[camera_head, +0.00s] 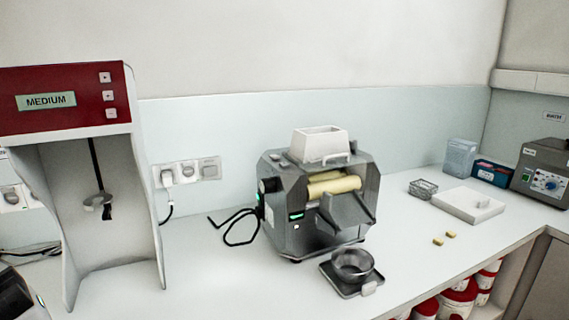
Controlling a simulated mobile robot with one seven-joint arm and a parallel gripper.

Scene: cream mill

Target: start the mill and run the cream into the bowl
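The mill (318,208) is a grey metal machine standing on the white counter in the middle of the view. It has a white hopper (319,144) on top and cream-coloured rollers (334,186) at its front. Small green lights (296,216) show on its left side. A sloped metal apron (345,215) juts from the front. A round metal bowl (352,262) sits on a small dark square stand (346,286) in front of the mill. The bowl's inside looks dark; I cannot tell whether it holds anything. My gripper is not clearly visible.
A tall mixer with a red panel reading MEDIUM (45,101) stands at the left. A black cable (240,238) lies left of the mill. Two small yellow blocks (444,237), a white slab (466,206) and a wire basket (423,188) lie right. A dark object (15,297) is cut off at lower left.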

